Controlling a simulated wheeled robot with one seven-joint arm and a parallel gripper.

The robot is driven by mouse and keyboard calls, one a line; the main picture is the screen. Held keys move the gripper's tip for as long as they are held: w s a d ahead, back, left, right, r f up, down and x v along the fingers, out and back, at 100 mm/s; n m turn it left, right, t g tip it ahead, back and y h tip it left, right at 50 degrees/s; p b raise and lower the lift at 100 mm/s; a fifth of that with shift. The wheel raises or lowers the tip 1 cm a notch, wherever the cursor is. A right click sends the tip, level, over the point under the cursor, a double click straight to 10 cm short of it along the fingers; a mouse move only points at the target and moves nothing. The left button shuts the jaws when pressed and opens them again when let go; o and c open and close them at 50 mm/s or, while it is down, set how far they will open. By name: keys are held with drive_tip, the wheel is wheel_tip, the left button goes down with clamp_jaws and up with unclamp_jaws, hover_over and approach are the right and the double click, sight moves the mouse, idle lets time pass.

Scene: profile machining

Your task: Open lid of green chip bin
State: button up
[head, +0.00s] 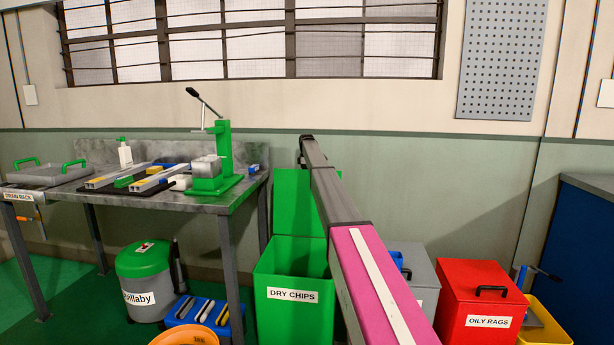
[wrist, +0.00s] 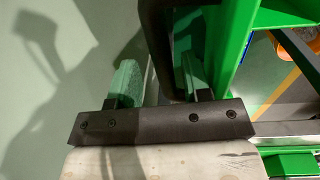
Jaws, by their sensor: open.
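The green chip bin (head: 294,308), labelled DRY CHIPS, stands on the floor right of the workbench. Its lid (head: 293,200) stands up at the back, and the bin's mouth is uncovered. My arm crosses in front of the lid's right part and hides it. My gripper (wrist: 155,82) shows in the wrist view with its two fingers apart. Bright green bin or lid surfaces (wrist: 232,45) are close to the right finger. A dark part lies between the fingers, near the right one; I cannot tell whether it is the lid's handle or whether they touch.
A workbench (head: 232,198) with a green press (head: 224,150) is at the left. A grey-green bin (head: 145,280) and an orange bowl (head: 185,337) are on the floor. A grey bin (head: 418,265) and a red OILY RAGS bin (head: 480,295) stand at the right.

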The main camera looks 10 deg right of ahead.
wheel_tip(320, 180, up, 10)
drive_tip(key=shift+s, duration=0.3)
drive_tip(key=shift+a+f, duration=0.1)
